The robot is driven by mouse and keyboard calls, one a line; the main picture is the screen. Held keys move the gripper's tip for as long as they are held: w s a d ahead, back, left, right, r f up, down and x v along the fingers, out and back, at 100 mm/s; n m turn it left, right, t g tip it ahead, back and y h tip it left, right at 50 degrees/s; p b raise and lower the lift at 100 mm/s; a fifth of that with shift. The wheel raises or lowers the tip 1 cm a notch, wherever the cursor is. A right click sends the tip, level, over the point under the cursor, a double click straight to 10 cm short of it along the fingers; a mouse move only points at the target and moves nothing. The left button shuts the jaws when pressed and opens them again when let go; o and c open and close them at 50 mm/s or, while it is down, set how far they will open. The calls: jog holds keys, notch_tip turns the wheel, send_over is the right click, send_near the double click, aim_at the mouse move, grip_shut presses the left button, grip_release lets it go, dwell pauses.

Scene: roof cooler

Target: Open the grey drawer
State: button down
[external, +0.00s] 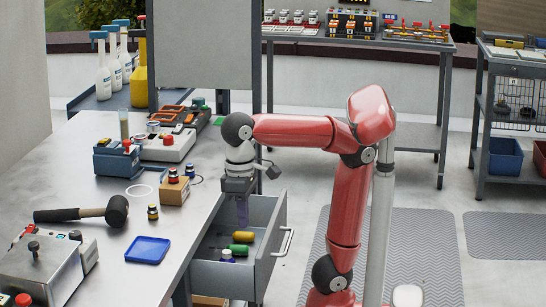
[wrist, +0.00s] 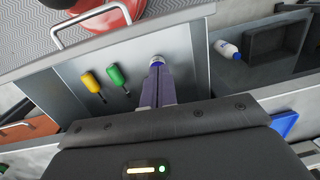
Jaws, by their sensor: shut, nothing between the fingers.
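The grey drawer (external: 222,280) is pulled out from under the bench in the external view, its interior exposed and its bar handle (external: 284,243) at the right. In the wrist view the drawer floor (wrist: 186,62) shows, with the handle (wrist: 86,26) at upper left. My gripper (external: 242,216) points down over the open drawer, away from the handle. Its fingers (wrist: 155,86) are together and empty in the wrist view.
A yellow-handled tool (wrist: 91,81) and a green-handled tool (wrist: 115,75) lie in the drawer. The metal bench (external: 185,225) holds a hammer (external: 85,212), a blue tray (external: 148,250) and several devices. Floor mats (external: 400,245) lie right of the drawer.

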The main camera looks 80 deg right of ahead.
aim_at(247, 270)
jog(key=w+a+f+g+p, duration=0.2)
jog(key=w+a, duration=0.3)
jog(key=a, duration=0.2)
jog(key=shift+h, duration=0.4)
jog(key=x, duration=0.3)
jog(key=b+x, duration=0.1)
jog(key=x, duration=0.2)
jog(key=b+x, duration=0.1)
jog(key=x, duration=0.2)
jog(key=shift+s+d+r, duration=0.15)
jog(key=shift+s+d, duration=0.05)
jog(key=shift+s, duration=0.2)
jog(key=s, duration=0.3)
jog(key=shift+s+f, duration=0.2)
jog(key=shift+s, duration=0.3)
jog(key=s, duration=0.9)
